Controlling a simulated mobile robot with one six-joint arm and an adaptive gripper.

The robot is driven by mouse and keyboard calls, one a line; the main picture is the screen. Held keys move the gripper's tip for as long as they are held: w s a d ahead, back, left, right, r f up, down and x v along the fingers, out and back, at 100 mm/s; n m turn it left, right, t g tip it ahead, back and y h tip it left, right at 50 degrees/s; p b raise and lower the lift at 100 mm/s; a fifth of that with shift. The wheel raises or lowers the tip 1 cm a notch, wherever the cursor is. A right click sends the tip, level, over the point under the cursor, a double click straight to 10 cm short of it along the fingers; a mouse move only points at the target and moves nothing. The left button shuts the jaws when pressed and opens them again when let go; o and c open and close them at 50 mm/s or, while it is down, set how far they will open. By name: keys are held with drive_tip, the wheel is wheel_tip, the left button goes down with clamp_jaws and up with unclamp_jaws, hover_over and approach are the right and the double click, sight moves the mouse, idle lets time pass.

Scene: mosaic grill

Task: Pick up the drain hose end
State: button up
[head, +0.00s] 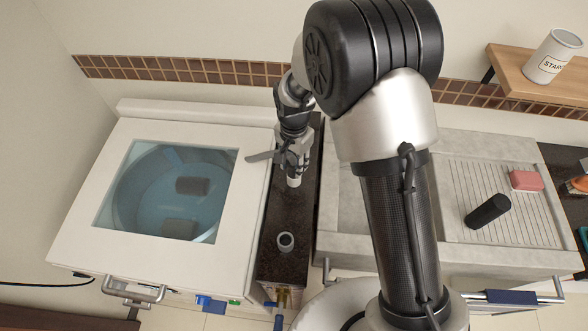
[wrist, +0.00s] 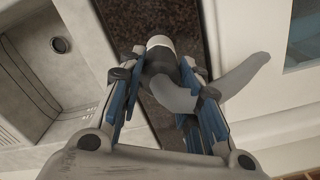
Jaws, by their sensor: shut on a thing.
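The drain hose end is a grey bent hose (wrist: 235,82) with a pale tip. My gripper (wrist: 165,78) is shut on it, with one finger on each side of the grey part. In the wrist view the pale tip (wrist: 160,42) points away past the fingertips. In the head view my gripper (head: 292,158) is above the dark strip between washer and sink. The pale tip (head: 294,181) shows below the fingers, and a grey piece of hose (head: 260,157) sticks out left over the washer's edge. The fingers hide part of the hose.
A white washer (head: 100,225) with a clear lid stands left. A round grey pipe opening (head: 285,242) sits on the dark strip (head: 278,218) nearer to me. At right is a stone sink (head: 345,215); a black cylinder (head: 488,211) and pink soap (head: 526,181) lie on its ribbed board.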

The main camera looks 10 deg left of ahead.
drive_tip(key=shift+r+p, duration=2.45)
drive_tip(key=shift+r, duration=1.35)
drive_tip(key=s+d+b, duration=0.1)
drive_tip(key=s+b, duration=0.1)
drive_tip(key=s, duration=1.8)
drive_tip(key=shift+d+f, duration=0.1)
drive_tip(key=shift+f, duration=0.05)
